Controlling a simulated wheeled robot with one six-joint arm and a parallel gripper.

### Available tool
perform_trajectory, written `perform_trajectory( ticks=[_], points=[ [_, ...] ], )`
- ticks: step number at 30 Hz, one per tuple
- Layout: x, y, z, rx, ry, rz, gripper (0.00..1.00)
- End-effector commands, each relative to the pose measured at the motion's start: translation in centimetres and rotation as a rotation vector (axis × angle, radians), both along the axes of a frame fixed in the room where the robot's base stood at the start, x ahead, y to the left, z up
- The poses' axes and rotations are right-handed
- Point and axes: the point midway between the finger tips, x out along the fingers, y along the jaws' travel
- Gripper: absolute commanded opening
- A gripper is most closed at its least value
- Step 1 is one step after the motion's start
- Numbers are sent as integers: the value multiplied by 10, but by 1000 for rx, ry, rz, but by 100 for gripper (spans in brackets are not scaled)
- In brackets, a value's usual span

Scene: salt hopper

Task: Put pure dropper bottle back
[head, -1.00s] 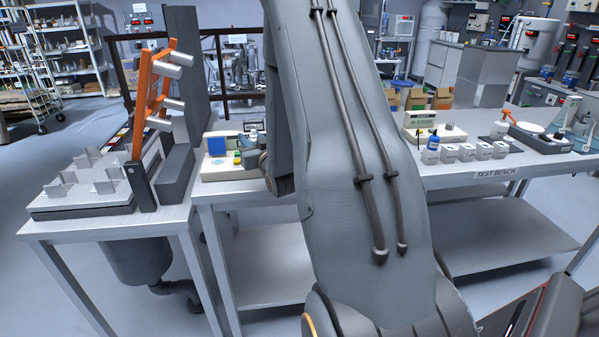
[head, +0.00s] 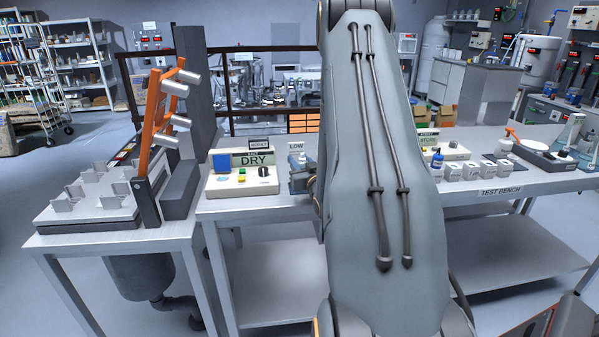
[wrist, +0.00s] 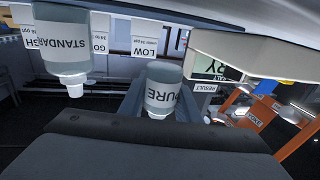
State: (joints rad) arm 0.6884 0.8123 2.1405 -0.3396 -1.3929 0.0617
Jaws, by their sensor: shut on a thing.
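The PURE dropper bottle (wrist: 164,88) is in the middle of the wrist view, with a grey-blue body and a white label. That view is upside down. My gripper (wrist: 160,100) is shut on it, with a grey finger on each side. A like STANDARD bottle (wrist: 66,50) shows at the left, apart from my gripper. The LOW card (wrist: 145,38) is behind the PURE bottle. In the head view the LOW card (head: 296,146) stands just left of my arm, which hides most of the gripper. I cannot tell there what the bottle's base touches.
The DRY box (head: 242,175) with buttons and a knob stands left of the LOW card. An orange-armed rig (head: 155,110) stands at the left.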

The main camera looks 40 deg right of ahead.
Motion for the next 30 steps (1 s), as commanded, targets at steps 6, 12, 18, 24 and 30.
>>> perform_trajectory(
  ticks=[6, 12, 18, 24, 30],
  points=[
    [0, 0, -28, 2, 3, 0, 8],
    [0, 0, -39, 1, 1, 0, 8],
    [0, 0, -39, 0, 1, 0, 8],
    [0, 0, -43, 2, 2, 0, 33],
    [0, 1, -43, 0, 1, 0, 48]
  ],
)
